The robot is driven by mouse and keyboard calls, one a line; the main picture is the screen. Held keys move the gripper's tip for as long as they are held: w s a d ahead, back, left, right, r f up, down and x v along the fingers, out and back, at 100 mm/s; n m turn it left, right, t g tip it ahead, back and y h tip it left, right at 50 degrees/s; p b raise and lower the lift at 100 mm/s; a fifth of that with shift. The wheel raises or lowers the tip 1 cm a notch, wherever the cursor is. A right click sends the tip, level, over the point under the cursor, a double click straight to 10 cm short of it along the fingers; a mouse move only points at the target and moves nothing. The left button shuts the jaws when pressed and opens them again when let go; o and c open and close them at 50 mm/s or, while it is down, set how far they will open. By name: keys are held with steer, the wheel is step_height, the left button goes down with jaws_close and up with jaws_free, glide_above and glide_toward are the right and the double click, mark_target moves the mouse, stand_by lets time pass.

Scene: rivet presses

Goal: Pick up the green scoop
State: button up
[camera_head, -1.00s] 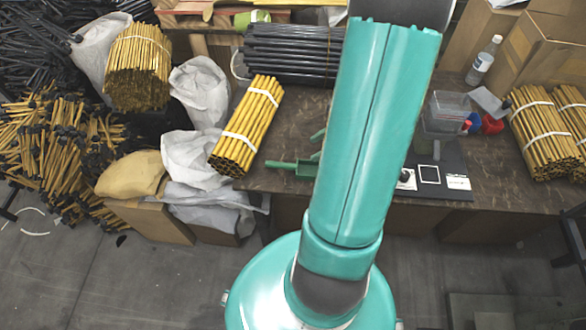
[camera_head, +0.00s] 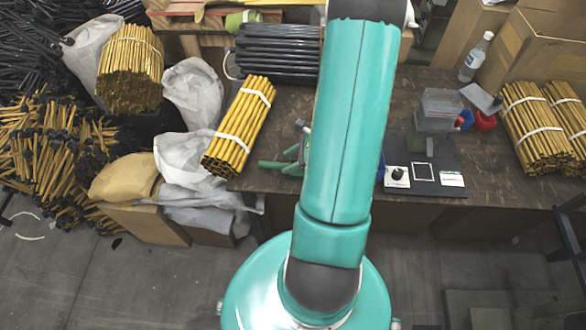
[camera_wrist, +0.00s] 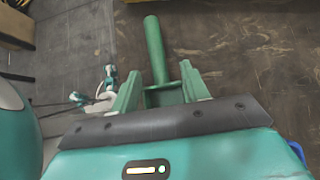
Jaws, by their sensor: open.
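The green scoop (camera_wrist: 154,48) lies on the dark brown table, its round handle pointing up and away in the wrist view. Its wider end (camera_wrist: 164,96) shows between the fingers. In the head view, the scoop handle (camera_head: 272,164) shows near the table's front edge, left of my arm. My gripper (camera_wrist: 160,71) is open, with one green finger on each side of the scoop. I cannot tell whether the fingers touch it. In the head view my gripper (camera_head: 296,150) is mostly hidden behind my arm.
A yellow rod bundle (camera_head: 239,130) lies just left of the scoop, with black rods (camera_head: 278,55) behind. A black board (camera_head: 436,172), a clear container (camera_head: 438,108), a bottle (camera_head: 476,57) and more yellow rods (camera_head: 535,130) are to the right. White sacks (camera_head: 190,160) stand left.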

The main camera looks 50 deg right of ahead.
mark_target(282, 164)
steer(key=x, duration=0.4)
steer(key=shift+w+a+f, duration=0.1)
steer(key=shift+a+f, duration=0.05)
jaws_close()
